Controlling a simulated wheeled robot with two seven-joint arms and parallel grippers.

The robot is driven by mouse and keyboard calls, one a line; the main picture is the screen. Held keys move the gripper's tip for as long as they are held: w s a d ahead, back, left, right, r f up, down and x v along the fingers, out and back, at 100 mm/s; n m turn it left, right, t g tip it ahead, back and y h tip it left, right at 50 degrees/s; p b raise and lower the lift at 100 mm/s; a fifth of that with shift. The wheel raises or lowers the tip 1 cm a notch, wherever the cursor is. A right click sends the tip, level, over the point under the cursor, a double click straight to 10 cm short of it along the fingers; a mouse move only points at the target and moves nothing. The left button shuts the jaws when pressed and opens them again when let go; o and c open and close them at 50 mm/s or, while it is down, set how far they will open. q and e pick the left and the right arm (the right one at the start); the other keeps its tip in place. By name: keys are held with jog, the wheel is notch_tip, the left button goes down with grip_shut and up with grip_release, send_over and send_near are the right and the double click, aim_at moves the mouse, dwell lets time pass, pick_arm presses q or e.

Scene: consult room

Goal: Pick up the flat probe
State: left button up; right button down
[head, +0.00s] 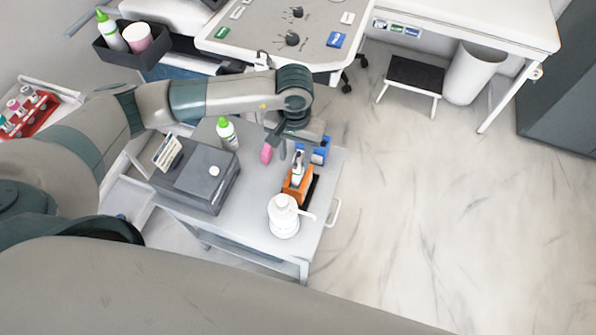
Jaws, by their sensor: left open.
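My left gripper (291,152) is open above the right part of the cart top, pointing down. Just below it stands an orange holder (297,182) with a pale upright piece in its top. This piece may be a probe, but it is too small to tell whether it is the flat one. A blue holder (321,152) stands just behind and to the right of the gripper, partly hidden by it. A pink item (266,153) lies to the gripper's left. I cannot tell whether the fingers touch anything. My right gripper is out of view.
The cart (252,209) also carries a grey box (200,172), a green-capped bottle (227,134) and a white pump bottle (284,216) close in front of the orange holder. A control console (270,38) stands behind. The floor (440,215) on the right is clear.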

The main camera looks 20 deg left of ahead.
pick_arm(q)
jog(key=shift+w+d+f+p, duration=0.1)
jog(key=shift+d+f+p, duration=0.15)
jog(key=shift+f+p, duration=0.45)
notch_tip(320, 180, down, 2)
jog(key=shift+w+d+f+p, duration=0.1)
jog(key=shift+w+p, duration=0.05)
jog(key=shift+p, duration=0.3)
jog(key=shift+f, duration=0.65)
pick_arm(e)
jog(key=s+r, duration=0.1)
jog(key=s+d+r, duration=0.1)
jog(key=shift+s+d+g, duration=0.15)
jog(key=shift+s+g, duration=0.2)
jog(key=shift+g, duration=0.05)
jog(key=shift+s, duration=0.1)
pick_arm(q)
jog(key=c, duration=1)
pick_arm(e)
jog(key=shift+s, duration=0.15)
